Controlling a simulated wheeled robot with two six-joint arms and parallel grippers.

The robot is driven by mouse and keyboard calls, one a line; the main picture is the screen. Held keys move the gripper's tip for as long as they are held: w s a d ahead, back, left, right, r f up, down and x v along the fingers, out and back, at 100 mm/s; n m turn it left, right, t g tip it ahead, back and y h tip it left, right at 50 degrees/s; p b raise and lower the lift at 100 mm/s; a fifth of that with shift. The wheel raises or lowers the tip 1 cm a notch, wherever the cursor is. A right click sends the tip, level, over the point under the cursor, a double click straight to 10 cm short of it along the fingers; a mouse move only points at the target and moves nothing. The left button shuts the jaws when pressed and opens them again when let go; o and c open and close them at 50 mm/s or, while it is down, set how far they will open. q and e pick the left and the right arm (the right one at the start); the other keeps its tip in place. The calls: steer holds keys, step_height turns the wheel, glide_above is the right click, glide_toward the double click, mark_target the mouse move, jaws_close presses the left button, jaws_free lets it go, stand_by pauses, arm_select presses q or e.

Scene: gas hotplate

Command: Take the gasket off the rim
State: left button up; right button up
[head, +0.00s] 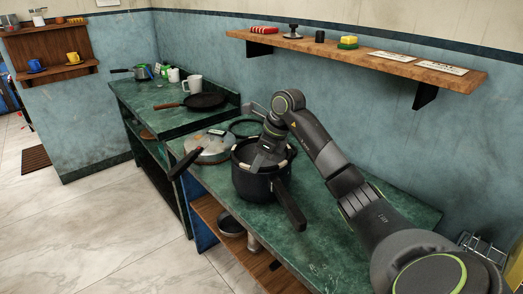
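A black pot (258,186) with a long black handle stands on the green counter. Pale cream patches show along its rim (289,163); I cannot tell whether these belong to the gasket. A dark ring (245,121) lies behind the pot, partly hidden by my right arm; I cannot tell whether it is a gasket. A silver lid (211,149) with a black handle lies left of the pot. My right gripper (262,160) points down at the pot's mouth, near the rim. Its fingertips are too small and hidden to tell open from shut. My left gripper is not in view.
The counter's right part (335,238) is largely clear. A black pan (205,101) and a white mug (193,84) stand on the far counter. A wooden wall shelf (370,58) with small items hangs above. Pans sit on the shelf below.

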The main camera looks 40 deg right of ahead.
steer(key=shift+w+a+f, duration=0.1)
steer(key=shift+f, duration=0.35)
steer(key=shift+c, duration=0.3)
jaws_close()
steer(key=shift+r, duration=0.1)
